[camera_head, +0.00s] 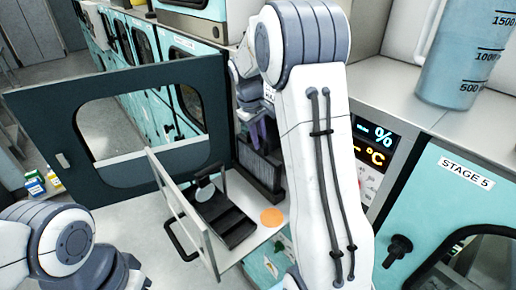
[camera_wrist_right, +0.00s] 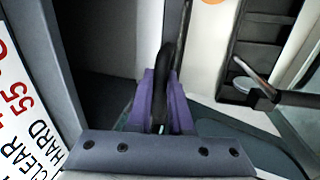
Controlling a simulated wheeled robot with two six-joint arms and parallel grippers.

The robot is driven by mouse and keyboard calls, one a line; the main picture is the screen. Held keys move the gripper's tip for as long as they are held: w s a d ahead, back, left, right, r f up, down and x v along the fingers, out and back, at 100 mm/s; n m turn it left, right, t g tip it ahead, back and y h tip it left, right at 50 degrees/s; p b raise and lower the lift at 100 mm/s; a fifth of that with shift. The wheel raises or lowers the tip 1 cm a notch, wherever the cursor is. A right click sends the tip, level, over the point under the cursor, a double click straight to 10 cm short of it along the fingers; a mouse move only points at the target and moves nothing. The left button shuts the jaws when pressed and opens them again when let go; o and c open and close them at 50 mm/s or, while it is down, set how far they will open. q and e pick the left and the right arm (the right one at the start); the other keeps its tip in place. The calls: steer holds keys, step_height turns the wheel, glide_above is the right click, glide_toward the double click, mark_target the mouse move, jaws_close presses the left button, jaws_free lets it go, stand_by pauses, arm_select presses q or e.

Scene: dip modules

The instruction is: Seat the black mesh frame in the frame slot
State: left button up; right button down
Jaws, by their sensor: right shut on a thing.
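The black mesh frame (camera_head: 258,172) stands upright at the open front of a machine in the head view, partly behind my right arm. My right gripper (camera_head: 258,128) has purple fingers and is at the frame's upper part. In the right wrist view my right gripper (camera_wrist_right: 163,98) is shut on a black curved piece (camera_wrist_right: 164,75), which looks like the frame's handle. I cannot tell the frame slot apart in either view. Of my left arm only links show at the lower left; its gripper is out of view.
A large dark door (camera_head: 50,115) with a window stands open at left. A blue jug (camera_head: 455,75) stands at upper right.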

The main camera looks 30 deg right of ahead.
mark_target(257, 158)
step_height(257, 158, down, 2)
steer(key=shift+f+b, duration=0.1)
steer(key=shift+b, duration=0.4)
steer(key=shift+w+f, duration=0.2)
steer(key=shift+w+r, duration=0.1)
steer(key=shift+w, duration=0.05)
arm_select(q)
step_height(257, 158, down, 2)
steer(key=shift+f, duration=0.1)
arm_select(e)
steer(key=shift+s+r, duration=0.1)
steer(key=shift+s, duration=0.1)
steer(key=c, duration=0.8)
jaws_free()
steer(key=shift+f, duration=0.2)
arm_select(q)
steer(key=shift+w, duration=0.1)
arm_select(e)
steer(key=shift+w, duration=0.1)
